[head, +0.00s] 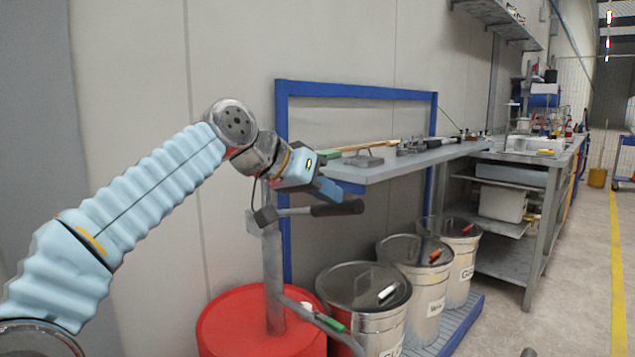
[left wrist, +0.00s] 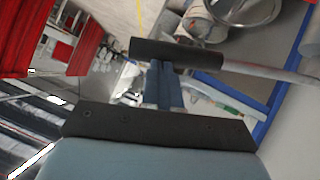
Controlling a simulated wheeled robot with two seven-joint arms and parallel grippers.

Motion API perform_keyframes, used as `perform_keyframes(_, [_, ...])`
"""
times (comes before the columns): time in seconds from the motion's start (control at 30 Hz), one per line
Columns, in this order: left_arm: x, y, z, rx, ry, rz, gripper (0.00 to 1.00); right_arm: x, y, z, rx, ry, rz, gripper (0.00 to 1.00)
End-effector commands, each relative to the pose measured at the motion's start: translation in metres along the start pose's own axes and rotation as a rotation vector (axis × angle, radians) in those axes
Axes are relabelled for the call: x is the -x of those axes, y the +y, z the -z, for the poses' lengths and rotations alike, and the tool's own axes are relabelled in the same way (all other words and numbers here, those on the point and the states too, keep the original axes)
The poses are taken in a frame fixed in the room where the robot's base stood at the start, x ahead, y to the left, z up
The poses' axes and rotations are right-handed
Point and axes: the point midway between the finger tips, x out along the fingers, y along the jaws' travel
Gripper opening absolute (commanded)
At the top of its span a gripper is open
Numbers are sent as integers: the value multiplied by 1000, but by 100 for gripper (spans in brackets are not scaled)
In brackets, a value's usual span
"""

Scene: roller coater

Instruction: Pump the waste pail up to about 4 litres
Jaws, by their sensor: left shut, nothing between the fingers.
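A hand pump stands on a red drum (head: 262,322), with a grey upright post (head: 273,265) and a side lever ending in a black grip (head: 337,208). My left gripper (head: 332,192) is shut and empty, just above the lever by the grip. In the left wrist view the closed blue fingers (left wrist: 163,75) reach the black grip (left wrist: 190,54); I cannot tell whether they touch it. A grey hose or spout (head: 345,340) with a green part (head: 331,322) leads toward the front pail (head: 365,305). The middle pail's label (head: 436,307) may read waste, but is blurred. My right gripper is out of view.
A further lidded pail (head: 462,265) stands behind, with the others on a blue platform (head: 450,335). A grey shelf (head: 400,164) in a blue frame (head: 283,140) overhangs them and holds small tools.

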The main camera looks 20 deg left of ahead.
Motion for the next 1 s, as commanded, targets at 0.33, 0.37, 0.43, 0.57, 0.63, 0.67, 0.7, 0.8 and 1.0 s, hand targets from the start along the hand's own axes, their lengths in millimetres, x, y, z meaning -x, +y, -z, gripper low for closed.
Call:
perform_keyframes(0.33, [-49, -2, -74, -214, -2, 139, 0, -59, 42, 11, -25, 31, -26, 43])
perform_keyframes(0.37, [-52, -3, -78, -229, -2, 151, 0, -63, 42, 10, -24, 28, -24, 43])
perform_keyframes(0.43, [-58, -5, -87, -262, -2, 174, 0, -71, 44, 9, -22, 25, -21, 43])
perform_keyframes(0.57, [-67, -9, -100, -271, -2, 182, 0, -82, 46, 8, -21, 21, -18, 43])
perform_keyframes(0.63, [-71, -10, -106, -270, -3, 181, 0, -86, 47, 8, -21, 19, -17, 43])
perform_keyframes(0.67, [-72, -11, -107, -270, -3, 181, 0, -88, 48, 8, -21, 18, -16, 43])
perform_keyframes(0.7, [-73, -12, -109, -269, -3, 180, 0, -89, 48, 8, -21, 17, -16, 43])
perform_keyframes(0.8, [-76, -13, -113, -269, -6, 179, 0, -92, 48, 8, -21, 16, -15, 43])
perform_keyframes(1.0, [-79, -14, -116, -267, -14, 178, 0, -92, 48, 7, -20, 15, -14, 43])
